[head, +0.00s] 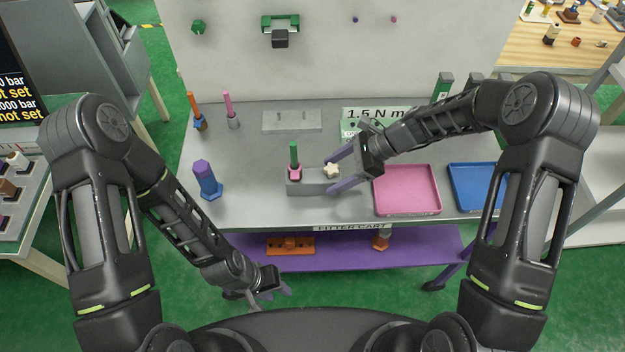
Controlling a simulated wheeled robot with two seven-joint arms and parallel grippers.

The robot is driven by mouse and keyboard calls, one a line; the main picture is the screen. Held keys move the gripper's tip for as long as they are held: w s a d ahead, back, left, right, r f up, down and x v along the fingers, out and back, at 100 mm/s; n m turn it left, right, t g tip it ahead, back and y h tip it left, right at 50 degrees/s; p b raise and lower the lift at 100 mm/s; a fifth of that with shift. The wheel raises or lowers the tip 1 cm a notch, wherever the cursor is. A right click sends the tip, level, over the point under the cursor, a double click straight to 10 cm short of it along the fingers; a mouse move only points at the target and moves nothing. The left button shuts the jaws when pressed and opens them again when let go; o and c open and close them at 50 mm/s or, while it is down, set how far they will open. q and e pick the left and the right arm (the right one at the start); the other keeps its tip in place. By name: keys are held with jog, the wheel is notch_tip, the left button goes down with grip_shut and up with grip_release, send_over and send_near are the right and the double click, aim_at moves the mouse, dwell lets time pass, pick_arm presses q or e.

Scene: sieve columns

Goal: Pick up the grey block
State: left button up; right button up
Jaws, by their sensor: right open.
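The grey block (308,188) lies on the grey worktop, left of the pink tray. A pink piece (295,172) with an upright green rod (293,153) sits on its left part. A cream star-shaped piece (332,171) is on its right part. My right gripper (329,175) is open, with its purple fingers pointing left. One finger is behind the block's right end and one in front; I cannot tell if they touch it. My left gripper (268,293) is low, in front of the cart's lower shelf; its finger gap is unclear.
A pink tray (407,211) and a blue tray (478,208) are at right. A purple and blue post (206,180) stands at left. A flat grey plate (291,129) lies behind the block. Slim coloured pieces (231,110) stand at back left.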

aim_at(321, 181)
jog(key=x, duration=0.5)
jog(key=shift+a+f, duration=0.1)
jog(key=shift+c, duration=0.2)
dwell(0.4)
grip_shut()
dwell(0.6)
